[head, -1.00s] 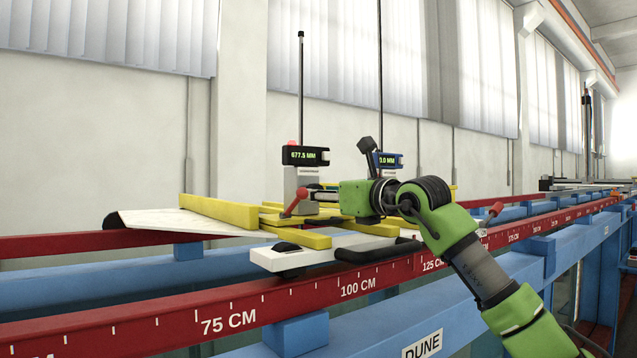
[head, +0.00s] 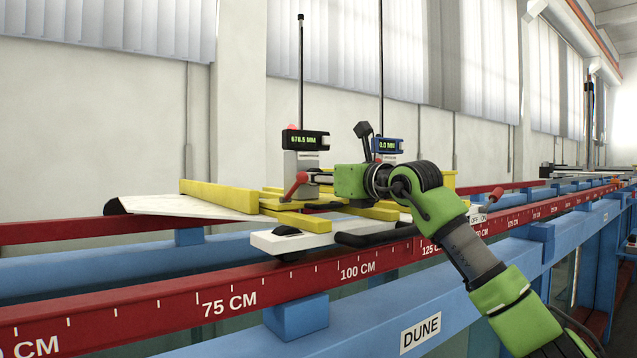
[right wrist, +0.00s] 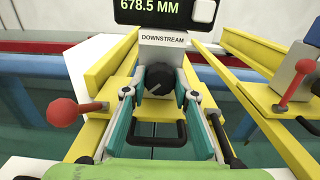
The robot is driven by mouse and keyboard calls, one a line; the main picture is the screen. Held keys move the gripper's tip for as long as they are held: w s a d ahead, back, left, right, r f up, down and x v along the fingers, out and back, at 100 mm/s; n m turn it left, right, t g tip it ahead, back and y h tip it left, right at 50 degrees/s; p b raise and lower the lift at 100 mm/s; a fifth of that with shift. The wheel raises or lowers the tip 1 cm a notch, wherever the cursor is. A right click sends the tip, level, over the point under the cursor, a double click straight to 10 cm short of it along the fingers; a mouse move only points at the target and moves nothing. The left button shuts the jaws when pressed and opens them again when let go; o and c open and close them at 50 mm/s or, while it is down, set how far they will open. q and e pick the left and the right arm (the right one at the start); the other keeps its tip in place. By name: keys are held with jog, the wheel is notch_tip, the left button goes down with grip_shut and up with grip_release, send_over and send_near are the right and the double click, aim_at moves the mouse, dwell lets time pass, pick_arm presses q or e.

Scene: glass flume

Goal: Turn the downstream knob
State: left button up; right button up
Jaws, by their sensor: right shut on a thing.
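The downstream knob is a black round knob (right wrist: 160,79) with a pale pointer line. It sits under the DOWNSTREAM label (right wrist: 163,40) in the right wrist view. My right gripper (right wrist: 159,90) is shut on it, one finger on each side. In the head view my right gripper (head: 320,178) reaches in from the right to the grey gauge post (head: 297,163), and the knob is hidden there. The black display above the knob (head: 306,140) also shows in the right wrist view (right wrist: 165,8), reading 678.5 MM. My left gripper is not in view.
A red-ball lever (right wrist: 62,112) stands left of the knob. A second gauge with a blue display (head: 387,145) stands to the right. Yellow bars (head: 222,211) and a white carriage (head: 300,240) rest over the red scale rail (head: 270,285). A black handle (right wrist: 152,138) lies below the knob.

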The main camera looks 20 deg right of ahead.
jog(key=o, duration=1.1)
jog(key=v, duration=1.2)
